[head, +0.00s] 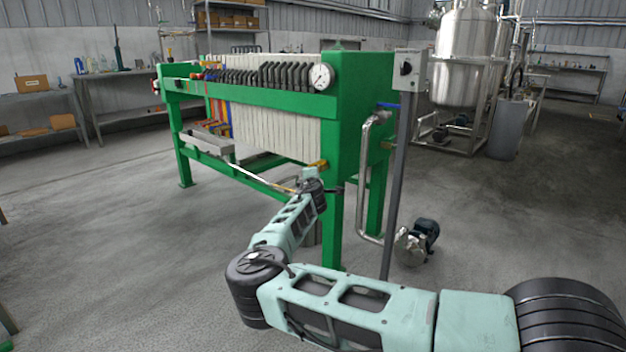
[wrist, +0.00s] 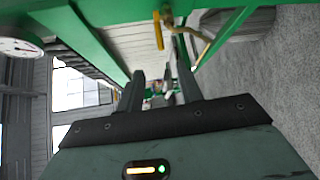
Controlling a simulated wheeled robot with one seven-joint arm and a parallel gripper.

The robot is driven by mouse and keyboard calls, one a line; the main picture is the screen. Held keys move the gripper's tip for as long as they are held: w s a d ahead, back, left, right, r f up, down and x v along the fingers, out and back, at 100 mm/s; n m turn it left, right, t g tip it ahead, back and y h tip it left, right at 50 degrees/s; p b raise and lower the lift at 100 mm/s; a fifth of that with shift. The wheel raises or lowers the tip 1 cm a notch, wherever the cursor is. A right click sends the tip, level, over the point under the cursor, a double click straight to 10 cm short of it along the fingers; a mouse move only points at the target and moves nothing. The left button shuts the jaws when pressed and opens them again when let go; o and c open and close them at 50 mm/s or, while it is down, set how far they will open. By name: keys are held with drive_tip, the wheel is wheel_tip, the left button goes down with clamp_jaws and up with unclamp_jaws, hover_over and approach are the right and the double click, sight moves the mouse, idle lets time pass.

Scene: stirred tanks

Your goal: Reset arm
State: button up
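My arm (head: 335,300) reaches from the lower right, bends at a dark elbow joint and extends forward toward the green filter press (head: 360,100). My gripper (head: 338,189) is at the near end of the press, close to its green leg and just below a yellow valve handle (head: 318,164). In the wrist view, my gripper (wrist: 161,78) has its two dark fingers apart, with nothing held between them. The yellow handle (wrist: 157,30) shows beyond the fingertips, beside a brass-coloured fitting. Whether a finger touches the press frame cannot be told.
A grey post with a switch box (head: 408,69) stands right of the gripper, with a steel pipe (head: 366,175) beside it. A small pump (head: 417,243) is on the floor. A steel tank (head: 465,55) stands behind right. The floor at left is clear.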

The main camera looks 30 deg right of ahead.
idle(0.3)
